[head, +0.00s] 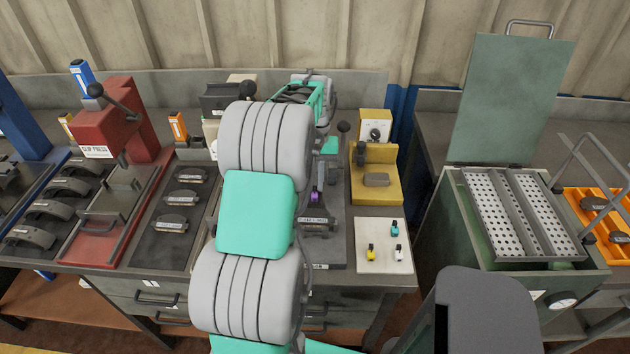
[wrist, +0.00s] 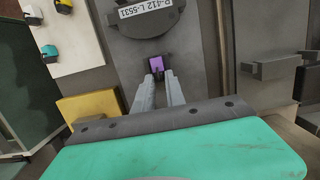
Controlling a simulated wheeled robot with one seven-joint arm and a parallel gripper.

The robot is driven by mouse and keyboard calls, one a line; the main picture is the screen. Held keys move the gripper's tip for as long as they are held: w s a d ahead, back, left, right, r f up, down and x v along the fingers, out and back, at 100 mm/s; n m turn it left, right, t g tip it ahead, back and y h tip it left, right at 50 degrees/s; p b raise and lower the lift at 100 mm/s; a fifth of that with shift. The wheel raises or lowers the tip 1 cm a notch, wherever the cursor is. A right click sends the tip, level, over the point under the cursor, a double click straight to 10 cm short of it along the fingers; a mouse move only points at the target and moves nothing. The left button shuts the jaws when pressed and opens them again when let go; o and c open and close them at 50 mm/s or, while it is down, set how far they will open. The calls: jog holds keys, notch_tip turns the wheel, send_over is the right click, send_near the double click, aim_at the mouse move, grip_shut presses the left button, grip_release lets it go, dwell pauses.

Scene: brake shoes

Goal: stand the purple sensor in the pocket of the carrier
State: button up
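The small purple sensor (wrist: 157,64) sits between the fingertips of my gripper (wrist: 160,76) in the wrist view, and the fingers appear closed on its sides. In the head view the sensor (head: 316,197) shows as a small purple spot beside my arm. A dark curved piece with a white label, seemingly the carrier (head: 317,223), lies on the grey board just in front of the sensor. In the wrist view this carrier (wrist: 150,22) is at the top, apart from the sensor. I cannot make out its pocket. My arm hides much of the middle bench in the head view.
A white pad (head: 383,243) with teal, yellow and white sensors lies right of the board. A yellow fixture (head: 375,185) stands behind it. Labelled brake shoes (head: 180,198) lie on a dark mat to the left, near a red press (head: 112,190). A green open-lidded tank (head: 520,220) is at right.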

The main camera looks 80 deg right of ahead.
jog(key=shift+o, duration=1.4)
jog(key=shift+a+f, duration=0.2)
jog(key=shift+f, duration=0.35)
jog(key=shift+o, duration=0.9)
jog(key=shift+r, duration=0.15)
notch_tip(320, 180, up, 13)
jog(key=d+p, duration=0.2)
jog(key=p, duration=0.1)
jog(key=shift+w+d, duration=0.25)
jog(key=shift+d, duration=0.05)
